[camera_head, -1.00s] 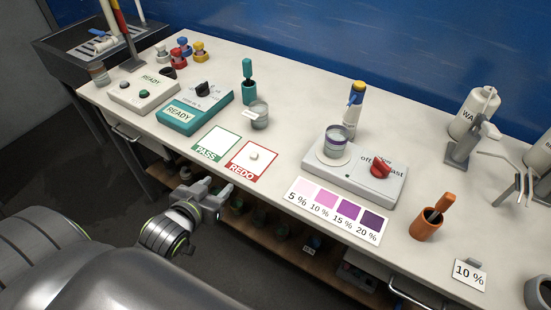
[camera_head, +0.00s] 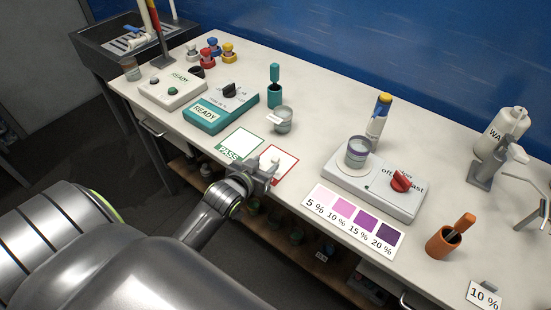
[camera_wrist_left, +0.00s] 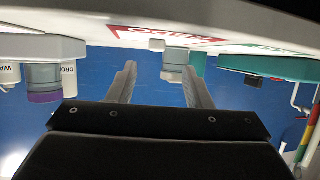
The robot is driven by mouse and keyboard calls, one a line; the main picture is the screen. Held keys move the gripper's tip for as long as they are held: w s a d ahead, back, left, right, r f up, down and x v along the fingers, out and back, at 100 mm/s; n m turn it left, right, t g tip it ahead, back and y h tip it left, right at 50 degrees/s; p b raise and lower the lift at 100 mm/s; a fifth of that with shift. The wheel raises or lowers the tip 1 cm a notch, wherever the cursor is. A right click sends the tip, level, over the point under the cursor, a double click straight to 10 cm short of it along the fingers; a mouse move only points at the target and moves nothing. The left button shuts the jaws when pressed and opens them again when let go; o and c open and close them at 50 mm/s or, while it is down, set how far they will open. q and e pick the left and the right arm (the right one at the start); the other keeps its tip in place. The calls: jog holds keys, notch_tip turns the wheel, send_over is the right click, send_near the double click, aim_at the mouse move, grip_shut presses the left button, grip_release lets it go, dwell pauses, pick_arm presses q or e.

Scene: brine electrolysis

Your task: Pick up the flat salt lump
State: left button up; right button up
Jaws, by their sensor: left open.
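A small pale lump (camera_wrist_left: 157,45) sits on the white REDO card (camera_wrist_left: 168,35) in the left wrist view, where the scene appears upside down. It lies ahead of my left gripper (camera_wrist_left: 159,70), between the lines of its two fingers, and appears apart from them. In the head view my left gripper (camera_head: 264,166) is open at the bench's front edge, over the near part of the REDO card (camera_head: 288,163). Its fingers and wrist hide much of that card and crowd the lump. Whether the lump is flat is hard to tell. My right gripper is not in view.
The PASS card (camera_head: 240,142) lies left of the REDO card. A glass cup (camera_head: 280,120) stands behind them. A stirrer (camera_head: 375,190) carrying another cup (camera_head: 358,152) stands right, behind a purple colour chart (camera_head: 353,222). A small grey piece (camera_head: 489,286) sits at the 10 % card (camera_head: 483,296).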

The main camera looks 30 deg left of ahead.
aim_at(275, 158)
pick_arm(q)
jog(key=shift+d+f+p+x, duration=0.1)
jog(key=shift+p+x, duration=0.2)
jog(key=shift+x, duration=1)
jog(key=shift+d+f+p+x, duration=0.15)
jog(key=shift+p+x, duration=0.1)
jog(key=shift+x, duration=1.1)
jog(key=shift+s, duration=0.15)
grip_shut()
notch_tip(275, 158, up, 10)
